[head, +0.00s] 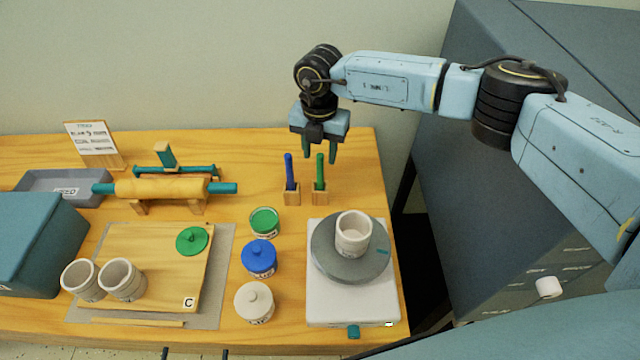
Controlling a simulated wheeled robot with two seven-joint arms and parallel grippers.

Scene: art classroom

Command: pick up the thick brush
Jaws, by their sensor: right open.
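Two brush-like sticks stand upright in small wooden holders near the back of the table. One is a blue stick (289,172) and the other, just right of it, is a green stick (319,174). The green one looks slightly thicker, but I cannot tell for sure which is the thick brush. My right gripper (319,149) points down, open and empty, just above the two sticks and close to the green one's top. Its contact with either stick cannot be made out. My left gripper is out of view.
A white banding-wheel base (320,309) carries a grey turntable (335,266) and a cup (353,234). Green (264,222), blue (259,258) and white (254,302) jars stand left of it. A rolling pin (165,188), board (165,277) with cups, and teal box (38,243) fill the left.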

